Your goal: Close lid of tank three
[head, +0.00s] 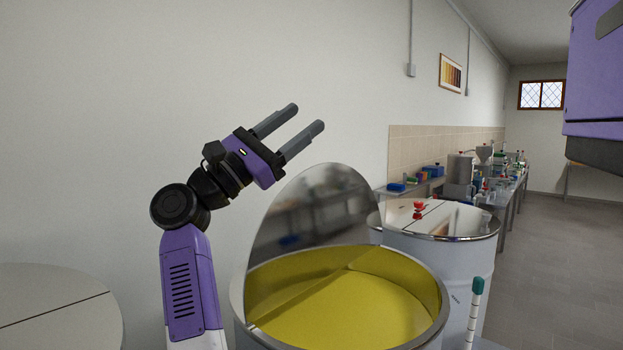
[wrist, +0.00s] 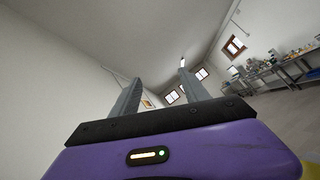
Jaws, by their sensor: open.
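A round metal tank (head: 440,308) stands in front of me in the head view, holding yellow liquid. Its half-round shiny lid (head: 318,212) stands raised and tilted up over the tank, hinged across the middle. No number shows on the tank, so I cannot tell whether it is tank three. My gripper (head: 308,116) is open and empty, up above and behind the lid's upper edge, apart from it, pointing up to the right. In the wrist view my gripper's two fingers (wrist: 157,82) show spread with nothing between them.
A second tank (head: 470,250) with a shut lid (head: 450,218) and red knobs (head: 418,208) stands behind on the right. A round pale top (head: 55,305) is at lower left. A green-capped rod (head: 477,290) rises at front right. A laden bench (head: 500,190) lines the wall; open floor (head: 560,260) lies right.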

